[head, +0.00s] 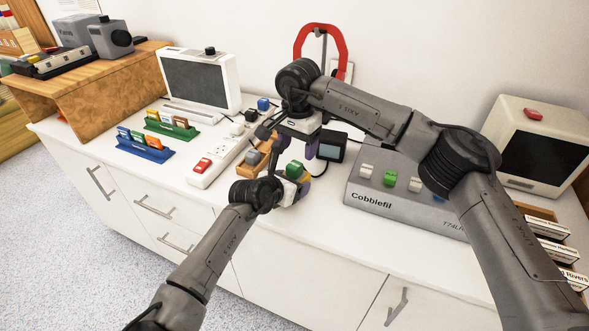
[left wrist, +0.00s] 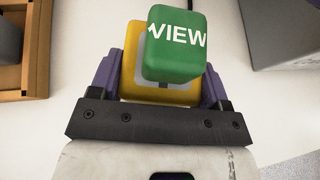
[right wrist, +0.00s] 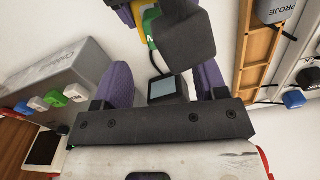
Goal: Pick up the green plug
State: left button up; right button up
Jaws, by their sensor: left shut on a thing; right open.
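The green plug (head: 294,169), a rounded block marked "VIEW" in the left wrist view (left wrist: 175,45), is over the counter near its front edge. A yellow part (left wrist: 130,85) shows behind it between the purple fingers. My right gripper (head: 313,150) is open and empty, just above and behind the plug. In the right wrist view, a yellow-and-green edge and a dark grey block (right wrist: 188,48) show beyond its open fingers (right wrist: 163,85).
A wooden tray (head: 246,168) and a white power strip (head: 215,158) lie left of the grippers. A small dark screen device (head: 332,146) stands behind my right gripper. The grey Cobblefil box (head: 400,205) is at right. Slotted blue (head: 145,150) and green racks stand further left.

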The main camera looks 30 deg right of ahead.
aim_at(297, 162)
jog(key=shift+w+f, duration=0.1)
jog(key=shift+f, duration=2.7)
jog(key=shift+c, duration=0.3)
jog(key=c, duration=1)
jog(key=shift+o, duration=0.2)
pick_arm(q)
jog(key=shift+f, duration=0.1)
pick_arm(e)
notch_tip(297, 162, up, 10)
jog(key=shift+r, duration=0.1)
pick_arm(q)
jog(key=o, duration=0.8)
jog(key=shift+a, duration=0.1)
